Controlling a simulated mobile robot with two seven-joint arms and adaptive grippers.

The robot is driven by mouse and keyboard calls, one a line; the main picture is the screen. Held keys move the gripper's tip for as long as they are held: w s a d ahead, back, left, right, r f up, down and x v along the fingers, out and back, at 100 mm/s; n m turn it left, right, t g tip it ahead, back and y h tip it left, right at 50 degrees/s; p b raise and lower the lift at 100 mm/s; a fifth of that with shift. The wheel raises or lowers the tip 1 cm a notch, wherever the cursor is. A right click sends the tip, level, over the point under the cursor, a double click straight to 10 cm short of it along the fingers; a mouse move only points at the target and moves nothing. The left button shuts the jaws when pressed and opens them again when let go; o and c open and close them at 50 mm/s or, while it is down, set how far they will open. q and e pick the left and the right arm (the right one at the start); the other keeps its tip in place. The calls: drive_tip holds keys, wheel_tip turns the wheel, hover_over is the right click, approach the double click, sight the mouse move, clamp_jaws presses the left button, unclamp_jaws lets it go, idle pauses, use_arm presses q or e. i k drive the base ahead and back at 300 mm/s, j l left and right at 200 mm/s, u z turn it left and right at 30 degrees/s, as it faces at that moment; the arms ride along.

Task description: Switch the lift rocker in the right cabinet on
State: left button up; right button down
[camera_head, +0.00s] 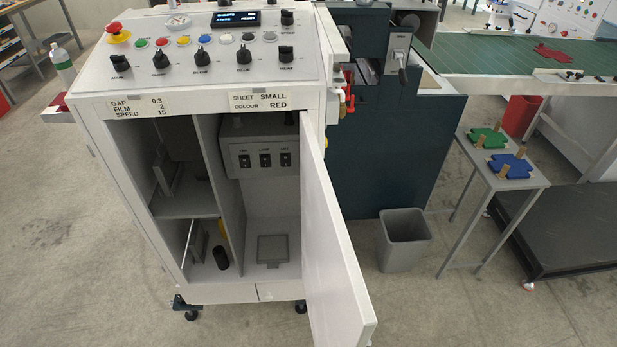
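The right cabinet compartment (271,208) under the console is open. Its white door (331,240) is swung out toward me on the right. Inside, high up, a grey switch box (262,137) carries three black rockers in a row. The small labels above them are hard to read; the rightmost looks like LIFT, so I take that as the lift rocker (286,159). The other two rockers (244,161) (265,160) are beside it on the left. I cannot tell which way any rocker is tipped. Neither of my grippers is in view.
The open door's edge narrows access from the right. A divider (222,195) separates the left compartment with its shelf (185,204). The console top (203,60) holds knobs and buttons. A grey bin (404,240) and a small table (503,178) stand to the right.

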sight(285, 157)
drive_tip(key=i+j+z, duration=0.1)
drive_tip(key=j+z, duration=0.15)
drive_tip(key=j, duration=0.15)
drive_tip(key=j+z, duration=0.2)
drive_tip(key=j, duration=0.2)
drive_tip(key=i+j+u, duration=0.1)
drive_tip(key=u, duration=0.35)
drive_tip(key=i+j+u, duration=0.15)
drive_tip(key=j+u, duration=0.15)
drive_tip(key=u, duration=0.2)
